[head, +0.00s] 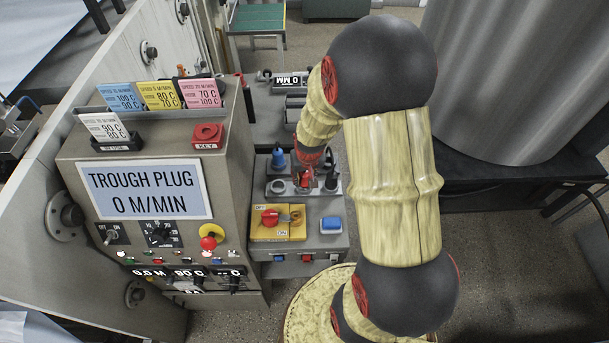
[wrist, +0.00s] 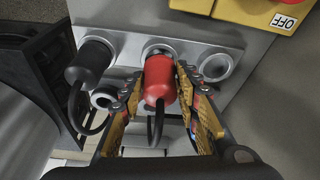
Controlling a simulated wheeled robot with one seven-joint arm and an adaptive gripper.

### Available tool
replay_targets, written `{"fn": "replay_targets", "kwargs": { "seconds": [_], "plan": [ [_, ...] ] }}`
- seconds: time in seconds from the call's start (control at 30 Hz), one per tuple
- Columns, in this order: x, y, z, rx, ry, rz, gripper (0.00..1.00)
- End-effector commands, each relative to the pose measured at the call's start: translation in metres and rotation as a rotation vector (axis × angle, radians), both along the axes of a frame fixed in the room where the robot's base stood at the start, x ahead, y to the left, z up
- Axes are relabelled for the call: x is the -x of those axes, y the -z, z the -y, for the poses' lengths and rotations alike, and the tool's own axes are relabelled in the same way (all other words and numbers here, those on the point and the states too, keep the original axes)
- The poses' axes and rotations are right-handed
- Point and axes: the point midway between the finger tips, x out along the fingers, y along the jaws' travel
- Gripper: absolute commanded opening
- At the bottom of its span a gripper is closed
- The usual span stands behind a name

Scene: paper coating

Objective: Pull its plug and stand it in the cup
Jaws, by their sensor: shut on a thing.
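The red plug (wrist: 158,82) is in the middle of the wrist view, with a dark cord running down from its near end. My gripper (wrist: 160,98) is shut on it, one finger on each side. The plug's far end is at the middle socket (wrist: 157,48); I cannot tell whether it is still seated. In the head view my gripper (head: 305,172) holds the red plug (head: 304,181) over the socket row. A small open ring (wrist: 102,97) left of the fingers may be a cup; I cannot tell. The sign (head: 145,190) reads TROUGH PLUG, 0 M/MIN.
A black plug (wrist: 88,63) with a cord stands left of the red one. An empty socket (wrist: 216,67) is close on the right. A blue plug (head: 278,158) stands behind the row.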

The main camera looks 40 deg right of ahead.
Motion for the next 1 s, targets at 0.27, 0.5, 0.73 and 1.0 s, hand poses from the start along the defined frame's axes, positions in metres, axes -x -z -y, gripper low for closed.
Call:
{"fn": "replay_targets", "kwargs": {
  "seconds": [0.27, 0.5, 0.73, 1.0],
  "plan": [
    [0.000, 0.007, 0.000, 0.000, 0.000, 0.000, 0.05],
    [0.000, 0.012, 0.000, 0.000, 0.000, 0.000, 0.05],
    [0.000, 0.015, 0.000, 0.000, 0.000, 0.001, 0.34],
    [0.000, 0.014, 0.000, 0.000, 0.000, 0.001, 0.50]
  ]
}}
